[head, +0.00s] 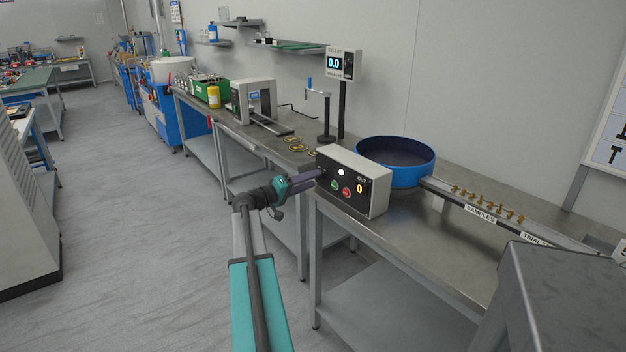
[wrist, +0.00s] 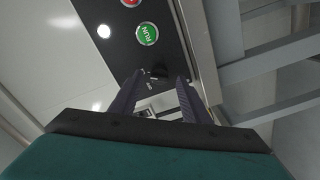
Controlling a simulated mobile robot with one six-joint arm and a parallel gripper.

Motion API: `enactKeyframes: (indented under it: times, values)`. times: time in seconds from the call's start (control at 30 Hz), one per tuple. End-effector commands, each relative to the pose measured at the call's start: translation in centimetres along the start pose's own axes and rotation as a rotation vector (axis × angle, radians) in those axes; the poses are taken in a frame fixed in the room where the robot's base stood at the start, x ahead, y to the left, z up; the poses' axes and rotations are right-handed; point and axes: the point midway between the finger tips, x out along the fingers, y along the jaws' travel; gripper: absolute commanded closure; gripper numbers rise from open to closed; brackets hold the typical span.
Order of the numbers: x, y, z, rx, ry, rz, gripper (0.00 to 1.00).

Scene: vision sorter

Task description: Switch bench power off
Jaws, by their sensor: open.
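A white control box (head: 372,172) with a black front panel stands at the bench's front edge in the head view. The RUN button (wrist: 147,34) and part of the red button (wrist: 130,3) also show in the wrist view. My gripper (head: 318,174) points at the panel's left end. In the wrist view its open fingers (wrist: 155,85) stand on either side of a small black knob (wrist: 159,71). I cannot tell whether they touch it.
A blue round bowl (head: 396,160) stands behind the box, with a rail of brass samples (head: 488,204) to its right. A display post (head: 341,66) and a grey stand (head: 326,137) are behind. The floor (head: 140,230) left of the bench is clear.

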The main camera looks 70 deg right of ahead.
Motion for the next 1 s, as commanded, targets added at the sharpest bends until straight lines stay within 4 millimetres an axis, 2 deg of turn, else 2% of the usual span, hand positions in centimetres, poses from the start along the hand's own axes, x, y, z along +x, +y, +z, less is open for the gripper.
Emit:
enactKeyframes:
  times: [0.2,0.53,0.8,0.83,1.0]
  values:
    - [1.6,0.0,0.0,0.000,-0.001,0.001,0.57]
    - [1.8,0.0,0.0,0.000,0.000,0.000,0.57]
    - [1.8,0.0,0.1,0.000,-0.001,0.000,0.98]
    - [1.4,0.1,0.2,0.000,0.001,-0.001,0.98]
    - [1.7,0.0,0.1,-0.007,-0.001,0.000,0.98]
